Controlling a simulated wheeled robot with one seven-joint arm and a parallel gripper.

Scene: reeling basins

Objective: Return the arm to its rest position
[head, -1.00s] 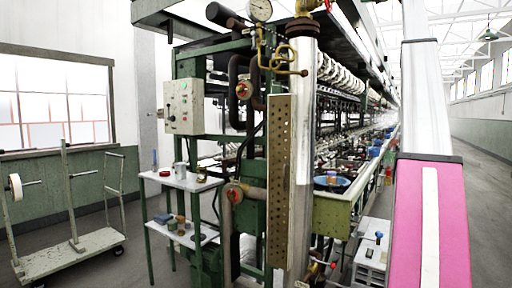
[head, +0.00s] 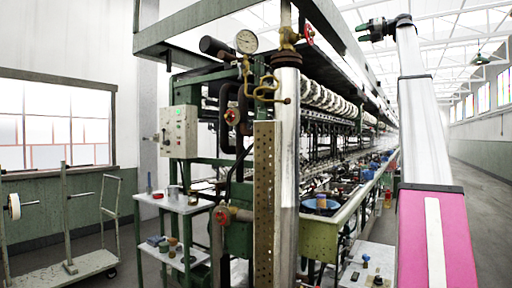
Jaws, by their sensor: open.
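My arm rises along the right side of the head view, with a pink and white lower link and a white upper link. My gripper (head: 362,31) is at the top of it, dark and small, pointing left. Its two fingers are apart, with nothing seen between them. It is raised in front of the bright roof and window area, clear of the machine by the look of it; its exact distance cannot be told.
A long green reeling machine with basins (head: 322,204) and a pressure gauge (head: 246,42) fills the middle. A small side table (head: 176,203) and a wheeled cart (head: 75,266) stand left. The aisle floor (head: 482,200) at right is clear.

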